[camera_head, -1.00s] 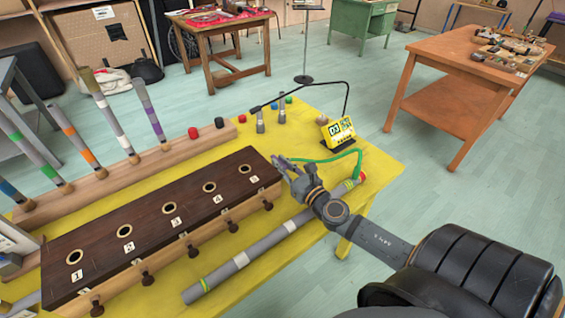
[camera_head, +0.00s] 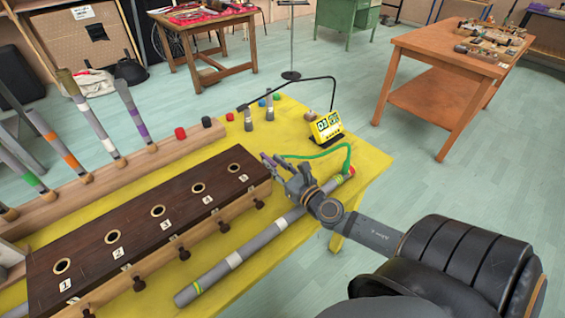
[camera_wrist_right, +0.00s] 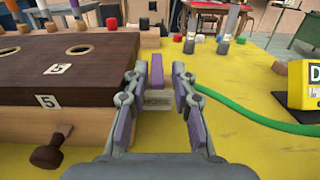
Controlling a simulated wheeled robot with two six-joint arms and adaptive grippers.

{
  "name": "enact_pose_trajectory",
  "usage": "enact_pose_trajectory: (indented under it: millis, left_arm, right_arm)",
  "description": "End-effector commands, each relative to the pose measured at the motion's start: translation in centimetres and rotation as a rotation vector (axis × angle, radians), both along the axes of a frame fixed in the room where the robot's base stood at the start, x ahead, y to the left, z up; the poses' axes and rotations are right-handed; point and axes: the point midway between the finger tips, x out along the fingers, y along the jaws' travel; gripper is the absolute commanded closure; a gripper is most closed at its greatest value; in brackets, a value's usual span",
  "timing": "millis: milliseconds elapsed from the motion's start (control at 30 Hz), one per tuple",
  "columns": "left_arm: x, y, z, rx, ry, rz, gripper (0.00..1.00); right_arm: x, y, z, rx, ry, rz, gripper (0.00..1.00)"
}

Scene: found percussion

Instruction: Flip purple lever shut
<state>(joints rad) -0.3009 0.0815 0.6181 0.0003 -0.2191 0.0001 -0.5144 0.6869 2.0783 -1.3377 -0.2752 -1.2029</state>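The lever with the purple band (camera_head: 141,129) is a grey tube standing tilted at the right end of a row of banded tubes on a wooden rail (camera_head: 105,178). Its tip leans up and to the left in the head view. My right gripper (camera_head: 272,166) is well to the right of it, by the right end of the dark numbered box (camera_head: 150,215), not touching the lever. In the right wrist view my right gripper (camera_wrist_right: 160,100) is open, with purple inner pads and a labelled pale block behind the gap. My left gripper is out of view.
A yellow display (camera_head: 325,126) with a green cable stands beyond the gripper. A long grey tube (camera_head: 235,257) lies along the yellow table (camera_head: 230,292). Knobs stick out of the box's front. Short posts (camera_head: 248,119) stand behind the box.

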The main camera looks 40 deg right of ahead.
Motion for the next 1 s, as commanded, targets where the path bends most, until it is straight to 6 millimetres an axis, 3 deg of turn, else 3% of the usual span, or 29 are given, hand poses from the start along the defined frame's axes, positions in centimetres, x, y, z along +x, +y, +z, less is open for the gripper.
enact_pose_trajectory:
  millis: [200, 400, 1000]
  left_arm:
    - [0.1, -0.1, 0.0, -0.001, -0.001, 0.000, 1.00]
    - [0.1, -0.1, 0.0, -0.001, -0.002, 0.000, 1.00]
    - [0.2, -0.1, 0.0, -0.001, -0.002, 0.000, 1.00]
  right_arm:
    - [-3.8, 0.0, -0.1, -0.003, 0.005, 0.014, 0.64]
    - [-5.8, -0.4, 0.0, -0.001, 0.001, 0.007, 0.64]
    - [-6.5, -0.5, 0.1, 0.004, -0.005, 0.003, 0.64]
